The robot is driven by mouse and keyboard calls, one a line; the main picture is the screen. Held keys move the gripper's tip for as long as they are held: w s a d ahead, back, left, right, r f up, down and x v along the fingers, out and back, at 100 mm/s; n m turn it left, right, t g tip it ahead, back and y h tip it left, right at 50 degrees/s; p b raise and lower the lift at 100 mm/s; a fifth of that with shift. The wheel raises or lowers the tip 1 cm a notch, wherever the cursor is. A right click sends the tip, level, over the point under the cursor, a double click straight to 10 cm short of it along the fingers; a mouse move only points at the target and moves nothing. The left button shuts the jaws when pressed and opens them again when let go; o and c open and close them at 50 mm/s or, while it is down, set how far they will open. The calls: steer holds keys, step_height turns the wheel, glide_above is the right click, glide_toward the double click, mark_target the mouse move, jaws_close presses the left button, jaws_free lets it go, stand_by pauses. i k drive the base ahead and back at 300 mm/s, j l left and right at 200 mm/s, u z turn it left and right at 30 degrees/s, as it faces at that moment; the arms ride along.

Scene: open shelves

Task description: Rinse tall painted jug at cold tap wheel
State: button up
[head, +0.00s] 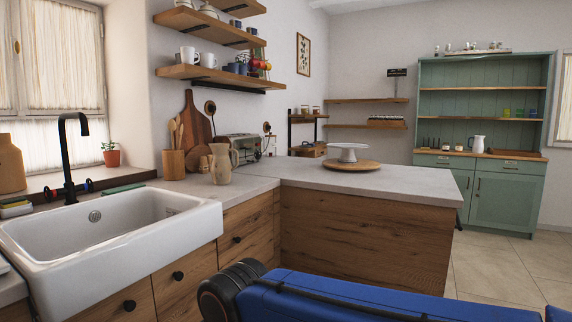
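A tall beige jug (221,164) with a handle stands upright on the grey counter, right of the sink and beside a wooden utensil pot. Any painting on it is too small to make out. A white jug (477,144) stands on the green dresser at the far right. The black tap (69,155) rises behind the white sink (130,235). A blue wheel (88,186) sits right of the tap's base and a red wheel (50,194) left of it. The sink looks empty. My blue arm crosses the bottom of the view; my gripper does not show.
A utensil pot (173,164), cutting board (194,125) and toaster (238,149) crowd the counter's back. Open floor (500,270) lies at right.

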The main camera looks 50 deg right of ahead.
mark_target(88, 186)
steer(key=i+l+z, duration=0.1)
steer(key=i+z, duration=0.15)
steer(key=z, duration=0.15)
steer(key=i+z, duration=0.25)
steer(key=z, duration=0.15)
steer(key=i+j+z, duration=0.1)
steer(key=i+z, duration=0.15)
steer(key=z, duration=0.15)
steer(key=i+j, duration=0.25)
steer(key=i, duration=0.2)
steer(key=l+u, duration=0.35)
steer(key=k+l+u, duration=0.2)
steer(key=l+u, duration=0.2)
steer(key=k+l+u, duration=0.15)
steer(key=l+u, duration=0.2)
steer(key=k+l+u, duration=0.25)
steer(key=l+u, duration=0.15)
